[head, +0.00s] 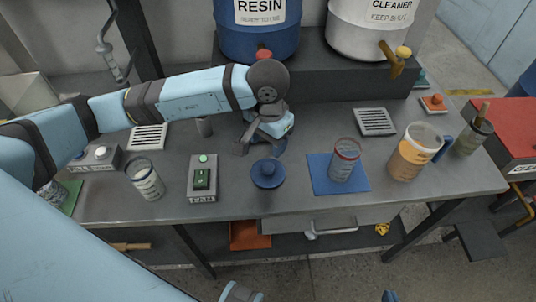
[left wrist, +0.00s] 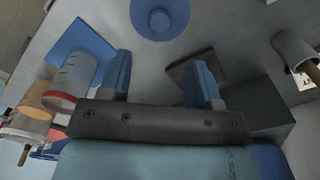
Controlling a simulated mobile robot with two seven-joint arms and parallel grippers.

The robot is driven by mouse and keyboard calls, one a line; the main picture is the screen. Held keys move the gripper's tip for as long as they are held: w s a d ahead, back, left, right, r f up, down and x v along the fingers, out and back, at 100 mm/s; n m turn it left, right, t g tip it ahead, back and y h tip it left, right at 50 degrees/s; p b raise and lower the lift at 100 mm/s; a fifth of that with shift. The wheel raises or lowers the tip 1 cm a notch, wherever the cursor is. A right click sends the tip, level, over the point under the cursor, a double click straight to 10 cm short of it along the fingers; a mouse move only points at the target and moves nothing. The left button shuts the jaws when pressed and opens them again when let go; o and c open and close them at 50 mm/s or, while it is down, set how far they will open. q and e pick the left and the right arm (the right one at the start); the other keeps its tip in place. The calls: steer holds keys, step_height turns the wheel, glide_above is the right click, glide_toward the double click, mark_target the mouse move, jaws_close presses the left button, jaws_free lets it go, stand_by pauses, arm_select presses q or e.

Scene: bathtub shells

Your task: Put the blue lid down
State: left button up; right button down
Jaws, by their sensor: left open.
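The blue lid (head: 268,174) is a round disc with a raised knob. It lies knob up on the grey table, between a switch box and a blue mat. It also shows at the top of the left wrist view (left wrist: 160,16). My left gripper (head: 261,146) is just behind the lid in the head view, with its fingers open and empty. In the left wrist view the blue fingers (left wrist: 160,80) are spread wide apart, and the lid lies beyond their tips, apart from them. My right gripper is not clearly seen.
A clear red-rimmed cup (head: 345,160) stands on the blue mat (head: 319,178). A jug of orange liquid (head: 415,150) is to its right. The switch box (head: 202,178) and a labelled jar (head: 145,178) are left of the lid. Resin and cleaner drums stand behind.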

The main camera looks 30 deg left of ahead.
arm_select(q)
steer(key=shift+o, duration=0.4)
step_height(320, 180, up, 2)
steer(key=n+h+p, duration=0.2)
steer(key=n+p, duration=0.3)
steer(key=n, duration=1.3)
glide_above(268, 166)
steer(key=f, duration=0.6)
steer(key=shift+s+a, duration=0.1)
steer(key=shift+a, duration=0.1)
step_height(268, 166, down, 5)
steer(key=shift+d+f+p, duration=0.15)
steer(key=shift+f+p, duration=0.05)
steer(key=shift+p, duration=0.6)
steer(key=shift+f, duration=0.2)
steer(key=c, duration=1.1)
